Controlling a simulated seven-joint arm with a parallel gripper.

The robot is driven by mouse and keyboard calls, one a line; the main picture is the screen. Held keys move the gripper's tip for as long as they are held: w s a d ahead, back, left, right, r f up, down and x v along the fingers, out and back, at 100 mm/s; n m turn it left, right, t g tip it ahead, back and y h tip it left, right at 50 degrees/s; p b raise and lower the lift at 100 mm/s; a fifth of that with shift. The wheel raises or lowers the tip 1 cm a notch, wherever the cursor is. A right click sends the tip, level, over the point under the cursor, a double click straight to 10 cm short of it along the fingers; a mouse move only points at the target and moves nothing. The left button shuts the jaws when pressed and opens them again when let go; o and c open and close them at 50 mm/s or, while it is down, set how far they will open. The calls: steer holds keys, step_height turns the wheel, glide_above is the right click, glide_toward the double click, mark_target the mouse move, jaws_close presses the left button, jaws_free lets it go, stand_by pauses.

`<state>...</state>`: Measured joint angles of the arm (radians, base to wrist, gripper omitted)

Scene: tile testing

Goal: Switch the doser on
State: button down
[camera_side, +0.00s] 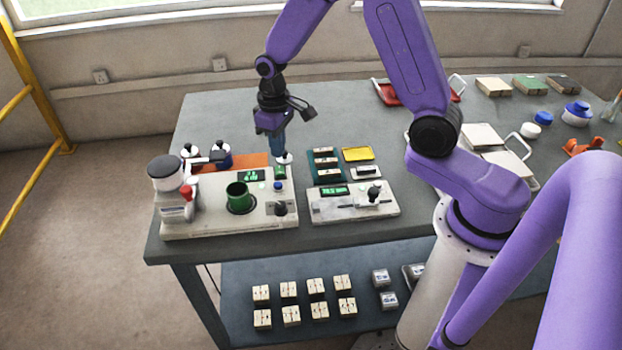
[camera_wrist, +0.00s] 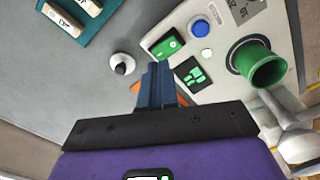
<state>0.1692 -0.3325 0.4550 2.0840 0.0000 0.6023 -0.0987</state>
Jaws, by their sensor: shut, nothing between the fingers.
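The doser (camera_side: 185,222) is a pale bench unit at the left of the table, with a white-capped hopper on its left end. A green cup (camera_side: 238,196) stands on it; the cup also shows in the wrist view (camera_wrist: 262,68). In the wrist view the doser's panel has a green rocker switch (camera_wrist: 167,43), a round blue button (camera_wrist: 201,28) and a lit display (camera_wrist: 189,75). My gripper (camera_side: 278,148) is shut and empty, pointing down behind the doser's back right corner.
A small white round piece with a dark top (camera_wrist: 122,64) stands close to my fingers. A second unit with a green display (camera_side: 352,203) is right of the doser. A teal rack (camera_side: 327,180) and a yellow tray (camera_side: 357,154) lie behind it. The back left table is clear.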

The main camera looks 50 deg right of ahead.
mark_target(279, 168)
step_height(279, 168, up, 3)
steer(key=shift+r, duration=0.2)
stand_by(0.5)
steer(key=s+a+r+n, duration=0.2)
steer(key=s+a+r, duration=0.1)
steer(key=s, duration=0.3)
steer(key=s+a+r+n, duration=0.2)
steer(key=s+n, duration=0.1)
steer(key=s, duration=0.4)
steer(key=s+d+r+n, duration=0.2)
steer(key=s+n, duration=0.2)
steer(key=s, duration=1.2)
steer(key=shift+d+r+n, duration=0.15)
steer(key=shift+d+n, duration=0.15)
steer(key=shift+d, duration=0.05)
